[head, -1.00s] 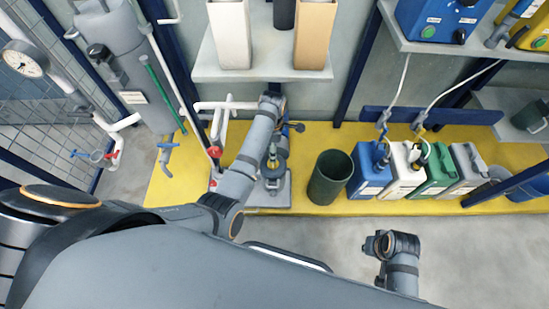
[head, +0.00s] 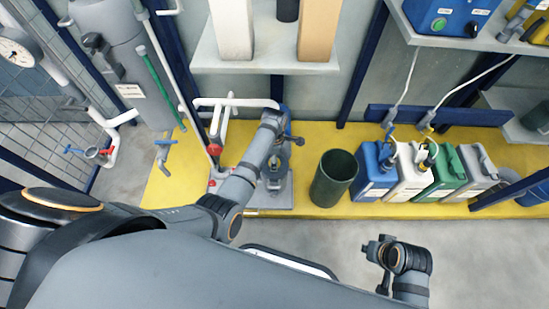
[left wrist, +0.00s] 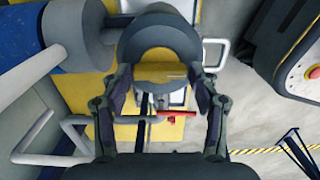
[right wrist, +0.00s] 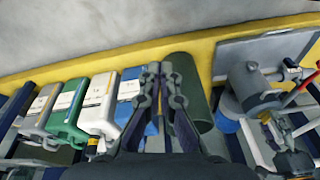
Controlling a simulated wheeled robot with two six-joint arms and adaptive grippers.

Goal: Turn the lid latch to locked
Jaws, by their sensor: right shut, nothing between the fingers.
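A grey pump-like unit (head: 277,196) stands on a plate on the yellow platform. It also shows in the right wrist view (right wrist: 250,85), with small dark knobs beside it. I cannot make out for certain which part is the lid latch. My left arm reaches over the unit, and its gripper is largely hidden in the head view. In the left wrist view my left gripper (left wrist: 162,92) is open, its fingers apart on either side of a grey rounded part (left wrist: 158,42); contact is unclear. My right gripper (right wrist: 160,70) is shut and empty, away from the unit (head: 376,250).
A dark green bin (head: 333,180) stands right of the unit, then blue, white, green and grey canisters (head: 458,170). A shelf (head: 265,62) hangs above.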

